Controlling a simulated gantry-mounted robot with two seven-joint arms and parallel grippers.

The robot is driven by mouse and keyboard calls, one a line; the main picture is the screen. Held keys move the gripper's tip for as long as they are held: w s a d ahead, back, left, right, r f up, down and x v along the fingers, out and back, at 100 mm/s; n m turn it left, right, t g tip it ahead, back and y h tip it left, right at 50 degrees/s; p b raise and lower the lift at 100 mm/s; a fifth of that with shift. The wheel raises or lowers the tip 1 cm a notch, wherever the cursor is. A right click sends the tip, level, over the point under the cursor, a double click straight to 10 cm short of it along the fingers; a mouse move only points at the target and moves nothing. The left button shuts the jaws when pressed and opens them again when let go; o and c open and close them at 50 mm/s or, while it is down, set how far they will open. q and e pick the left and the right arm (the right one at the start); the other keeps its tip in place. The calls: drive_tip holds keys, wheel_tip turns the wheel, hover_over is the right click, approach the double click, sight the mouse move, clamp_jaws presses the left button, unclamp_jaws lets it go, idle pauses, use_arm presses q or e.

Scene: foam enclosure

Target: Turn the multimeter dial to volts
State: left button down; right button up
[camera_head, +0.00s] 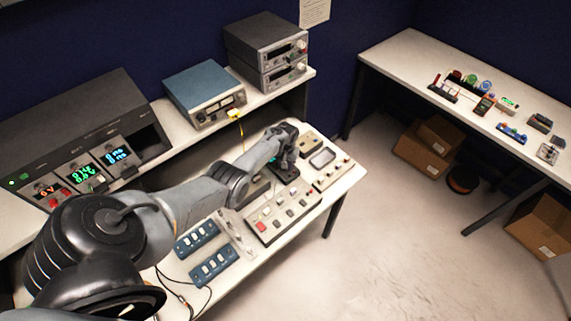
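An arm comes in from the left and reaches across the white bench, so it is my left one. I cannot say for sure which device is the multimeter. A small handheld meter-like device (485,104) lies on the right-hand table. No dial position is readable. My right gripper is not in view.
A black rack (75,130) with lit readouts stands at the left. A blue instrument (203,92) and stacked grey units (266,45) sit on the back shelf. A button panel (284,208) and blue switch boxes (213,267) lie on the bench. Cardboard boxes (421,154) sit under the right table.

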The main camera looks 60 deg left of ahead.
use_arm(q)
drive_tip(key=c, duration=0.8)
unclamp_jaws()
drive_tip(key=shift+r+p, duration=0.3)
drive_tip(key=shift+r, duration=0.15)
drive_tip(key=shift+w+d+r+p, duration=0.1)
drive_tip(key=shift+r+p, duration=1.1)
drive_tip(key=shift+r, duration=3.75)
